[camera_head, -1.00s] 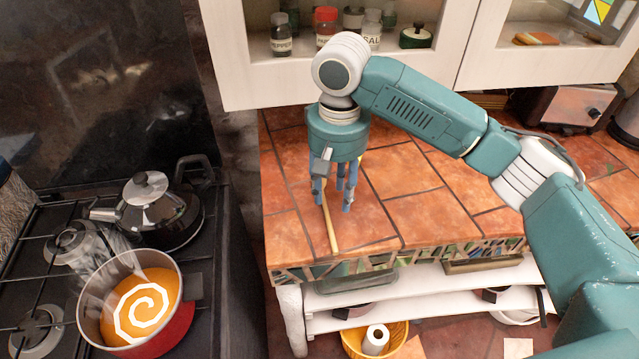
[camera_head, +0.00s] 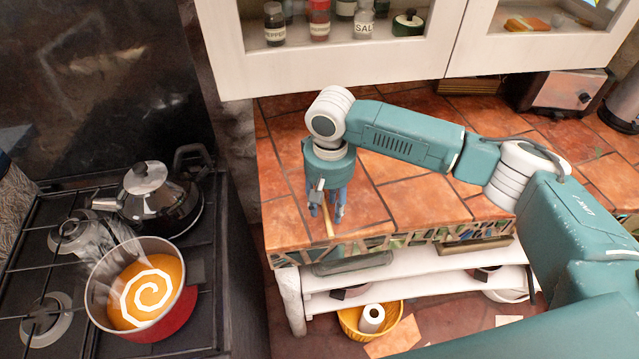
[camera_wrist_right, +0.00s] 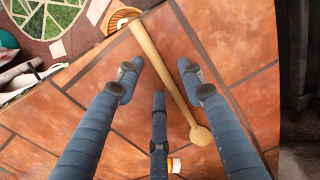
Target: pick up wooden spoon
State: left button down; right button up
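The wooden spoon (camera_head: 329,228) lies on the tiled counter close to its front edge. In the head view only part of its handle shows below my right gripper (camera_head: 327,214). In the right wrist view the whole spoon (camera_wrist_right: 168,75) runs diagonally, its handle passing between the spread fingers and its bowl near the right finger. My right gripper (camera_wrist_right: 159,75) is open above the spoon, fingers pointing down. I cannot tell whether any fingertip touches the counter or the spoon. My left gripper is in no view.
On the left, a stove holds a red pot (camera_head: 165,325) of orange soup and a dark kettle (camera_head: 160,200). A white cabinet (camera_head: 350,72) with jars hangs behind the counter (camera_head: 400,200). A yellow basket (camera_head: 388,325) sits low below the front edge. Tiles beside the gripper are clear.

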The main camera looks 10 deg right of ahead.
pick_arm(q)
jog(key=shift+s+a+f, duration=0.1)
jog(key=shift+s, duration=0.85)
pick_arm(e)
grip_shut()
